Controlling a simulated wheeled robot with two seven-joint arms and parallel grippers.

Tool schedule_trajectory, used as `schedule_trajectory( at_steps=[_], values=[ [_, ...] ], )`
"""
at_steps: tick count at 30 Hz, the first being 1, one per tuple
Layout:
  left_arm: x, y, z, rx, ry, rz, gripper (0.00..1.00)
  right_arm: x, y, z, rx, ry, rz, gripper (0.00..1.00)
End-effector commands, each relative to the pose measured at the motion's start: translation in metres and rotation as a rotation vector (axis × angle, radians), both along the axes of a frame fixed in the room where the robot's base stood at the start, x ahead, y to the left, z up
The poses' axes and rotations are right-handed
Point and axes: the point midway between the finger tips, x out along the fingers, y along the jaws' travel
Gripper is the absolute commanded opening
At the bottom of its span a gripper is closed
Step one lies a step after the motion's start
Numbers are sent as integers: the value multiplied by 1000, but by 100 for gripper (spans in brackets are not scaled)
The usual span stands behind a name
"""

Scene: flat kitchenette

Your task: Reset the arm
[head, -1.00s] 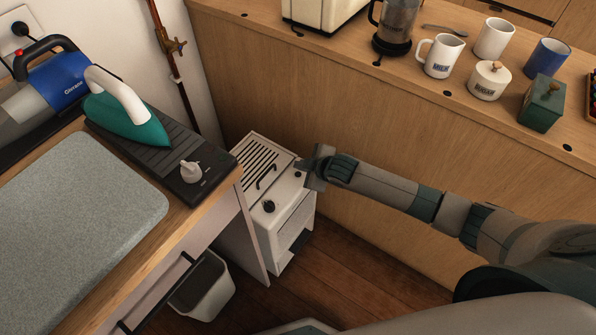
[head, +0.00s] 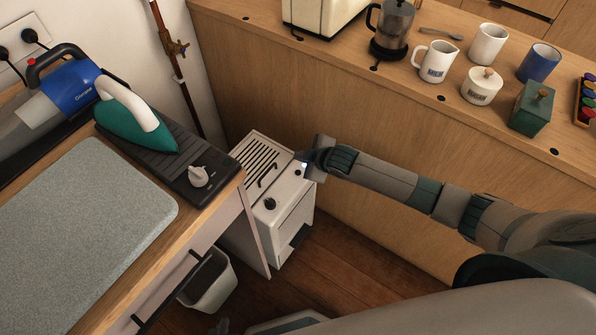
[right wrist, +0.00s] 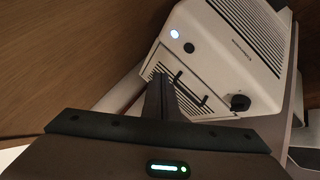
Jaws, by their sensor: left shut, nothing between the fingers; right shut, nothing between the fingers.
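My right gripper (head: 304,156) reaches in from the right in the head view. It is shut and empty, at the top right corner of a white slotted appliance (head: 287,205). Its shut fingers (right wrist: 160,95) also show in the right wrist view, in front of the appliance (right wrist: 225,60). A button (right wrist: 175,34) there glows bluish white beside a small dark button (right wrist: 190,48). I cannot tell whether the fingertips touch the casing.
A worktop at left holds a grey mat (head: 85,230), a teal iron (head: 135,125) and a blue-grey vacuum (head: 70,90). A waste bin (head: 210,285) stands below. A wooden counter behind holds mugs (head: 488,45), a sugar pot (head: 481,88) and a green box (head: 531,110).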

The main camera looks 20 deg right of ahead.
Motion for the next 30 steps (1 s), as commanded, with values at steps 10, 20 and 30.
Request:
schedule_trajectory(
  at_steps=[10,20,30],
  values=[
    [0,0,0,0,1,0,0,0,0,0,0,0,0,0],
    [0,1,0,1,1,1,0,-41,31,-6,61,57,-36,0],
    [0,1,0,2,1,0,0,-155,64,1,204,222,-230,0]
  ],
)
